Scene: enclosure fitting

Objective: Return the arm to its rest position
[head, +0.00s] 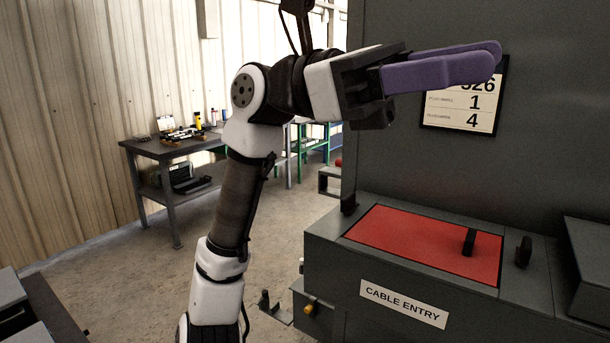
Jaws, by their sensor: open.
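My arm rises from the bottom of the head view and bends right at the top. My gripper (497,61) has purple fingers and points right, in front of the dark grey cabinet wall. From this side the fingers overlap, so the gap between them hardly shows; nothing is seen held in them. The gripper is above the red panel (415,240) and apart from it, and its fingers cover part of the sign (462,112).
A grey enclosure with a "CABLE ENTRY" label (404,303) stands at the lower right, with black knobs (523,251) on top. A workbench (165,150) with tools stands at the back left. Concrete floor (120,265) is free left of my arm.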

